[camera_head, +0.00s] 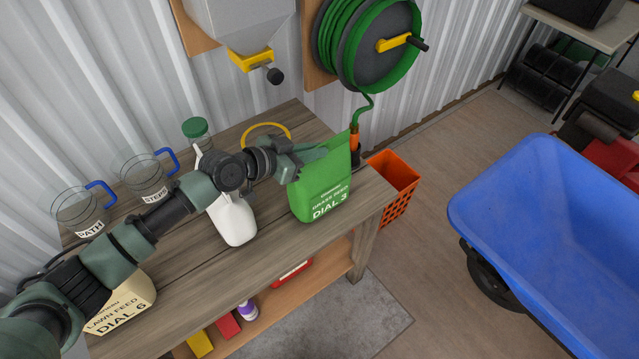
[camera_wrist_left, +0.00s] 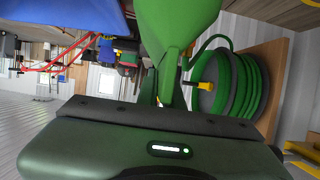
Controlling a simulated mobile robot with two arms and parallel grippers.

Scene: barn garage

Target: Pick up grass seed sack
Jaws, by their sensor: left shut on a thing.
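The grass seed sack (camera_head: 322,190) is green, with white lettering that reads "GRASS SEED DIAL 3". It is upright at the right end of the wooden bench, over or on its top; I cannot tell whether its base touches. My left gripper (camera_head: 318,153) reaches in from the left and is shut on the top of the sack. In the left wrist view the green sack (camera_wrist_left: 178,25) fills the upper middle, with its narrowed top between the fingers (camera_wrist_left: 168,88). My right gripper is in neither view.
The wooden bench (camera_head: 180,262) also holds a white bottle (camera_head: 236,222), two clear jugs, a green-capped container and a lawn feed sack (camera_head: 125,303). An orange basket (camera_head: 393,178) stands beside the bench. A hose reel (camera_head: 368,45) hangs behind. A blue wheelbarrow (camera_head: 560,230) stands right.

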